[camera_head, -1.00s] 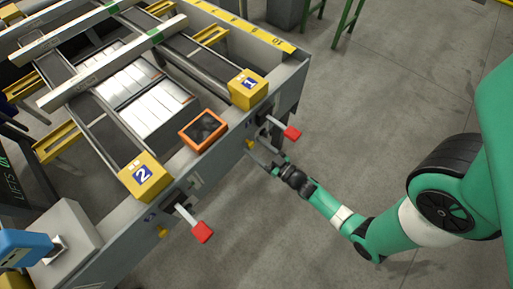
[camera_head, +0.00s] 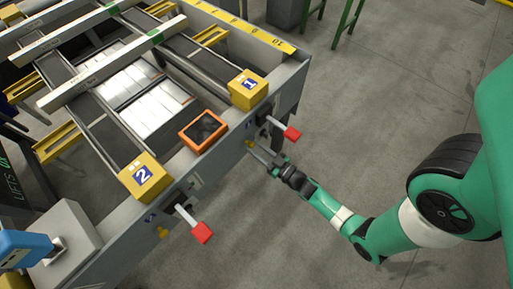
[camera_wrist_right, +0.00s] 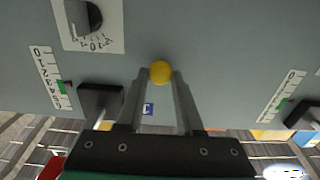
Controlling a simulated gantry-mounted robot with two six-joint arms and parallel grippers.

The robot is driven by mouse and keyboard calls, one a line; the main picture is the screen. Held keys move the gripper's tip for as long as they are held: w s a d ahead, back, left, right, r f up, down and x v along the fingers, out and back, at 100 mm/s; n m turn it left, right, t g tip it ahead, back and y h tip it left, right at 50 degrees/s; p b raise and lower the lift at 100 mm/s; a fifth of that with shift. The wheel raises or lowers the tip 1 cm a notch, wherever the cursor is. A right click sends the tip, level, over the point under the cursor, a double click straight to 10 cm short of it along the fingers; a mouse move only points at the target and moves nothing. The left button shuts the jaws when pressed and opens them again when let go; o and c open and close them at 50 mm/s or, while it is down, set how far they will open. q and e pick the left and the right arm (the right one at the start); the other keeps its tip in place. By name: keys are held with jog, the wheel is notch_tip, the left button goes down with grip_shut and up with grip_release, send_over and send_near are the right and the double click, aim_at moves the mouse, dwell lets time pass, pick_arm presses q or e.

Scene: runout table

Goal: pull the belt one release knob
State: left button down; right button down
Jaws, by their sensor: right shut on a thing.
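The belt one release knob (camera_head: 249,144) is a small yellow knob on the front side of the runout table, below the yellow box marked 1 (camera_head: 248,89). In the right wrist view the round yellow knob (camera_wrist_right: 160,72) sits between the tips of my right gripper (camera_wrist_right: 161,76). The right gripper (camera_head: 256,150) is shut on it, one finger on each side, reaching in from the right. My left gripper is in neither view.
A lever with a red handle (camera_head: 291,133) sticks out close to the right gripper. Another red-handled lever (camera_head: 203,232) and a second yellow knob (camera_head: 162,232) are below the box marked 2 (camera_head: 145,177). An orange-framed screen (camera_head: 203,131) sits between the boxes. Bare floor lies right of the table.

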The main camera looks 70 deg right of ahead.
dwell(0.7)
jog(key=shift+p+v, duration=0.6)
jog(key=shift+v, duration=0.2)
jog(key=c, duration=0.8)
grip_release()
jog(key=shift+o, duration=1.3)
jog(key=shift+s+a, duration=0.1)
jog(key=shift+s, duration=0.05)
